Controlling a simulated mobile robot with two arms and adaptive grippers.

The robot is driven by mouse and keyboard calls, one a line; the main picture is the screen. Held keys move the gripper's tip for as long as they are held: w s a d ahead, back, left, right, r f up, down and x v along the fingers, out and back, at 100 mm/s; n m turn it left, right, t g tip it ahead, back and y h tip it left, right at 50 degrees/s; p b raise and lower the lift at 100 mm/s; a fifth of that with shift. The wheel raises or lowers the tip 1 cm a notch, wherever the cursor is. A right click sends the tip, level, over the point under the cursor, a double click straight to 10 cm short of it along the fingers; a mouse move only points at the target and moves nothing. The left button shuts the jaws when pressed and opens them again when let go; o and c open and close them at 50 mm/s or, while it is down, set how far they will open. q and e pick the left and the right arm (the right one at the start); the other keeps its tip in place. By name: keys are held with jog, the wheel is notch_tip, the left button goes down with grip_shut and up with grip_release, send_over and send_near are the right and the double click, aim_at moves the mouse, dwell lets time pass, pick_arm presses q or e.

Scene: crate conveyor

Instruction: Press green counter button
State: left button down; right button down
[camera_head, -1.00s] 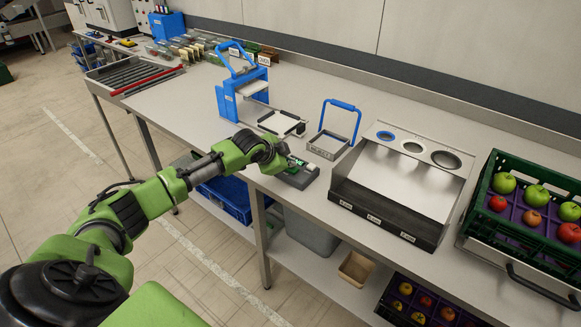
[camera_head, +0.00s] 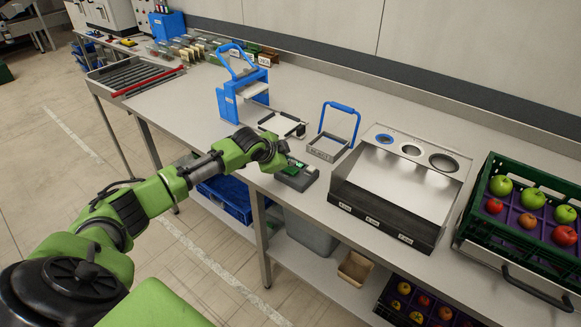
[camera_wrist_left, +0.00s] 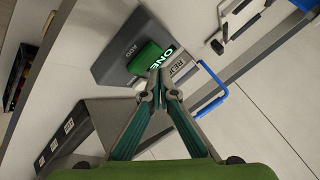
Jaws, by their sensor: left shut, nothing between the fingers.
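The counter box (camera_head: 297,178) is a small grey unit near the front edge of the workbench. A green button (camera_wrist_left: 145,57) with the word ONE beside it sits on its top in the left wrist view. In the head view only part of the green button shows beside my gripper. My left gripper (camera_wrist_left: 157,77) is shut and empty, its fingertips right at the button's edge; I cannot tell if they touch it. In the head view the left gripper (camera_head: 286,160) is over the counter box. My right gripper is not in view.
A grey sorting chute (camera_head: 395,190) with three round holes stands right of the counter box. A blue-handled frame (camera_head: 328,147) and a blue press (camera_head: 231,98) stand behind it. A green crate of apples (camera_head: 487,178) is at the far right.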

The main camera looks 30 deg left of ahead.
aim_at(289, 170)
pick_arm(q)
notch_tip(289, 170, up, 5)
jog(key=p, duration=0.5)
jog(key=shift+r, duration=0.1)
dwell(0.4)
dwell(0.3)
